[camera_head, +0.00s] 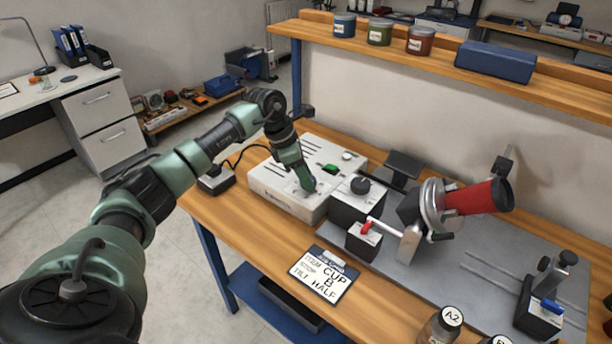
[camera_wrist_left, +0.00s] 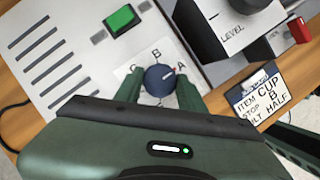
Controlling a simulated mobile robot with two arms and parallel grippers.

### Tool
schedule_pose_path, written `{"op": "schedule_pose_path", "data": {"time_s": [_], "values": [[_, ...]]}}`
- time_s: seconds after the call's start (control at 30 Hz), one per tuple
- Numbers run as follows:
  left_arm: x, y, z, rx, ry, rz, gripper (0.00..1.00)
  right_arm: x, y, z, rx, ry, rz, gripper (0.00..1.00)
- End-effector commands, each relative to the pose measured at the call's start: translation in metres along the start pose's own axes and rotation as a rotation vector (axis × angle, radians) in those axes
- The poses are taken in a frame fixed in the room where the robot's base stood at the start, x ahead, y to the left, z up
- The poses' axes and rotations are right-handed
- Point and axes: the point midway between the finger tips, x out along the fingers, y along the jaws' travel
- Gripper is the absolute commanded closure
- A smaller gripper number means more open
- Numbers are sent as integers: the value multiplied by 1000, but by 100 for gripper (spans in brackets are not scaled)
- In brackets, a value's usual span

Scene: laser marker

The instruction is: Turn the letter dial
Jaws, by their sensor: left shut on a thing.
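The letter dial (camera_wrist_left: 160,81) is a round dark blue knob on the white control box (camera_head: 264,178). Letters C, B and A are printed in an arc around it, and its red pointer mark is turned toward A. My left gripper (camera_wrist_left: 160,92) has its green fingers on either side of the knob and is shut on it. In the head view the left gripper (camera_head: 306,184) reaches down onto the box top and hides the dial. The job card (camera_head: 324,276) reads ITEM CUP, STOP B, TILT HALF. My right gripper is in neither view.
A green button (camera_wrist_left: 122,19) sits beside the dial. The LEVEL box with a black knob (camera_head: 360,185) and a small box with a red lever (camera_head: 367,227) stand to the right. A red cup (camera_head: 478,197) is held in a metal fixture. Labelled jars (camera_head: 441,327) stand at the front.

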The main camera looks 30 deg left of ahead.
Motion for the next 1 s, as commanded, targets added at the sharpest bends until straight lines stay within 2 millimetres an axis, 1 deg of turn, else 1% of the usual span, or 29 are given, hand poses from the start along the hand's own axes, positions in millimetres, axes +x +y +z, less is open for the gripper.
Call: {"op": "schedule_pose_path", "data": {"time_s": [0.27,0.63,1.0], "values": [[-2,0,0,-151,-1,67,100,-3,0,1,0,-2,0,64],[-1,-2,2,-467,-4,198,100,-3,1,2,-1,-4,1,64],[0,-3,3,-753,-6,316,100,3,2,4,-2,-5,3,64]]}}
